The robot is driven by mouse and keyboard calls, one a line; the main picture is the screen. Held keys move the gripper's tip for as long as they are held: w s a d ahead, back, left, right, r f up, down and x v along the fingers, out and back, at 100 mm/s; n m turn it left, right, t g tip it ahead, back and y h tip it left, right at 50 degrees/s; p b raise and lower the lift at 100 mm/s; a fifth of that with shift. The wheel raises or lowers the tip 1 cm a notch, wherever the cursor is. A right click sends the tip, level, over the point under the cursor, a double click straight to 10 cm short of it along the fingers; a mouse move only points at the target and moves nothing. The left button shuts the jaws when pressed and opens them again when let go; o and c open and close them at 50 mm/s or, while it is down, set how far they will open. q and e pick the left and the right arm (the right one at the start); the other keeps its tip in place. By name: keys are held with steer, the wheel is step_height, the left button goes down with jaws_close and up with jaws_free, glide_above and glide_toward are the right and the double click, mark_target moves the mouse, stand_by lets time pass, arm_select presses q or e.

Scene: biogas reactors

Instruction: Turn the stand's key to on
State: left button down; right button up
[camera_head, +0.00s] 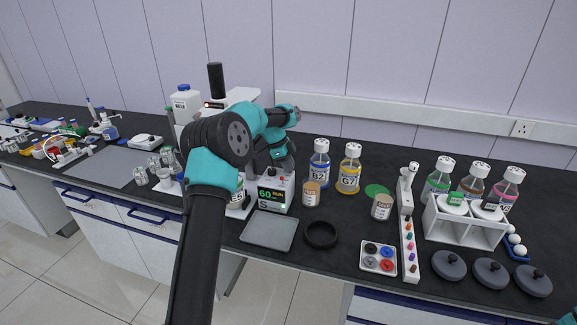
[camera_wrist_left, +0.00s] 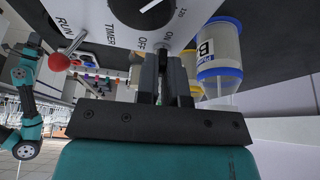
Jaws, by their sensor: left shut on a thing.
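The stand (camera_head: 272,193) is a pale box marked S with a lit display reading 60 and green text, left of the middle in the head view. In the left wrist view its panel (camera_wrist_left: 95,15) carries the words RUN, TIMER, OFF and ON. My left gripper (camera_wrist_left: 162,58) is shut at the panel between OFF and ON, where the key sits hidden between the fingertips. I cannot tell which way the key points. In the head view, my left arm covers much of the stand's top. Only a teal bit of my right arm shows at the bottom right corner.
Bottles B2 (camera_head: 319,165) and G7 (camera_head: 349,170) stand right of the stand. A black dial (camera_wrist_left: 145,8) and a red-ball lever (camera_wrist_left: 58,62) share the panel. A grey tray (camera_head: 269,231) and a black ring (camera_head: 321,234) lie in front. A white bottle rack (camera_head: 463,232) is at right.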

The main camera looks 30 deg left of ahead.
arm_select(q)
steer(key=shift+m, duration=0.6)
steer(key=shift+g, duration=0.3)
steer(key=c, duration=1.2)
jaws_free()
steer(key=shift+c, duration=0.2)
steer(key=v, duration=0.7)
steer(key=shift+r, duration=0.2)
steer(key=shift+s, duration=0.1)
